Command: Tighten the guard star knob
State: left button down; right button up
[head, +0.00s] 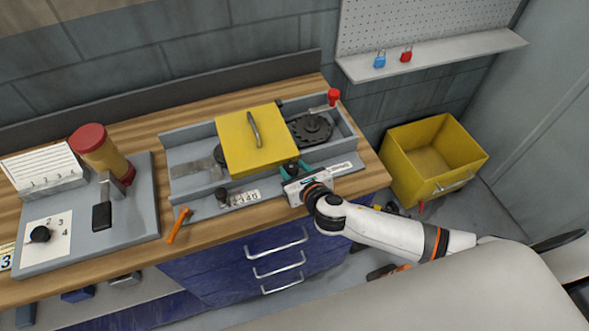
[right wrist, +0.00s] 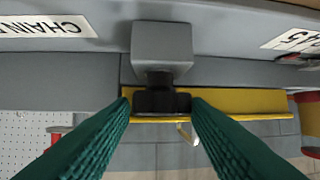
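The yellow guard (head: 240,148) with a dark handle lies over the grey runout trough. A black star knob (head: 290,168) sits at the guard's front edge. In the right wrist view the star knob (right wrist: 162,102) is below a grey block (right wrist: 162,50), on a short dark stem. My right gripper (head: 293,171) has teal fingers at the knob. In the right wrist view the right gripper's fingertips (right wrist: 161,104) are apart, one on each side of the knob; firm contact cannot be made out. My left gripper is out of view.
A red-topped lever (head: 333,97) and a dark sprocket (head: 311,128) are at the trough's right end. An orange tool (head: 178,226) lies at the front edge. A grey board (head: 125,225) is at left. A yellow bin (head: 432,155) stands on the right.

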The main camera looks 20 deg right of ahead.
jog(key=c, duration=0.5)
jog(key=shift+a+r+m+h+p, duration=0.15)
jog(key=shift+a+m+h+p, duration=0.1)
jog(key=shift+m+h+p, duration=0.45)
jog(key=m+h, duration=0.2)
jog(key=shift+a+h+p, duration=0.2)
jog(key=shift+h+p, duration=0.15)
jog(key=shift+h, duration=0.05)
jog(key=shift+m+g+h, duration=0.3)
jog(key=shift+m+h, duration=0.4)
jog(key=o, duration=1)
jog(key=shift+c, duration=0.2)
jog(key=shift+d, duration=0.1)
